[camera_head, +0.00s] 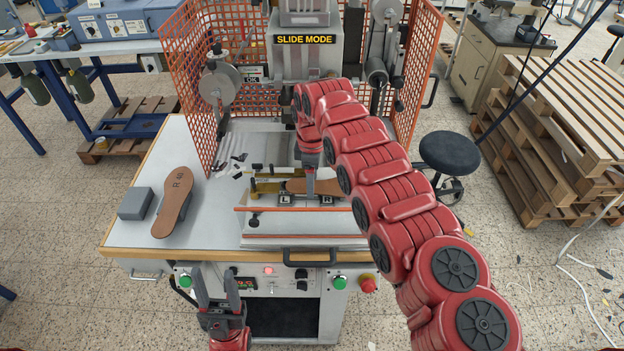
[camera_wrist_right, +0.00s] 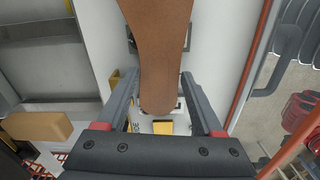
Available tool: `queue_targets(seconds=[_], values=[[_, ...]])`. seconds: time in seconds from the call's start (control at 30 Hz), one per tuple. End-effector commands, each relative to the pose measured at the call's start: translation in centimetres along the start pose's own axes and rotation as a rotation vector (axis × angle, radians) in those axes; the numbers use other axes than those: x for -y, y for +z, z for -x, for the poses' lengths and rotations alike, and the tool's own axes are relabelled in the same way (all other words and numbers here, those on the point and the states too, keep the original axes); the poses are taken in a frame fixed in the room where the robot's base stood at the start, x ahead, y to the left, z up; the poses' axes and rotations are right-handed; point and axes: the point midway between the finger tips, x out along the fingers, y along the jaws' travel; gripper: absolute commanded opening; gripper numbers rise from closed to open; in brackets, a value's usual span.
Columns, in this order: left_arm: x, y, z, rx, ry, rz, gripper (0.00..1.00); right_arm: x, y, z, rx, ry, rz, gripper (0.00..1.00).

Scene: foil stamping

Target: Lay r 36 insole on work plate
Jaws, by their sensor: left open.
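A brown insole (camera_head: 324,187) is at the work plate (camera_head: 305,224) of the press, above the L and R marks, partly hidden by my right arm. My right gripper (camera_head: 310,184) is over it. In the right wrist view the insole (camera_wrist_right: 158,60) runs between the fingers of my right gripper (camera_wrist_right: 160,82), its narrow end toward the palm. Both fingertips lie close to its edges; whether they touch it, I cannot tell. No size mark is readable on it. My left gripper (camera_head: 226,292) is open and empty, low before the table's front edge.
A second brown insole (camera_head: 174,202), marked with an R, rests beside a grey block (camera_head: 136,203) on the table's left. Orange mesh guards (camera_head: 214,70) flank the press. The control panel (camera_head: 265,282) is below the front edge.

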Motion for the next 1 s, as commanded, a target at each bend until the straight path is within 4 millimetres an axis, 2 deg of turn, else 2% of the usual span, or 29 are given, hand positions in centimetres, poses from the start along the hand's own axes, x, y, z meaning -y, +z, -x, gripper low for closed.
queue_targets(seconds=[0.3,0.43,0.47,0.57,0.67,0.7,0.83,0.9,1.0], values=[[0.0,0.0,-0.2,-0.001,0.000,0.000,0.50,0.0,0.0,0.2,0.000,0.000,0.000,0.76],[0.1,-0.2,-1.1,0.000,0.000,0.000,0.50,0.0,0.0,1.2,0.000,0.001,0.000,0.76],[0.0,-0.1,-0.3,-0.001,0.000,0.000,0.50,-0.1,0.0,1.0,-0.001,0.004,0.000,0.76],[-0.1,0.2,1.3,0.000,0.000,0.000,0.50,-0.1,0.0,2.5,-0.002,0.004,0.000,0.76],[-0.1,0.4,2.3,0.000,0.000,0.000,0.50,0.0,-0.3,5.2,-0.005,0.007,0.003,0.76],[-0.1,0.2,1.4,0.001,0.000,0.000,0.50,0.0,-0.3,6.6,-0.003,0.006,0.003,0.76],[0.0,0.1,0.3,-0.001,0.000,0.000,0.50,0.1,-0.2,8.7,-0.001,0.001,0.001,0.76],[0.1,-0.3,-1.7,-0.001,0.000,0.000,0.50,0.0,0.0,10.4,0.000,-0.001,0.000,0.76],[0.1,-0.5,-2.9,-0.001,0.000,0.000,0.50,0.0,0.0,11.6,0.000,0.000,0.000,0.76]])
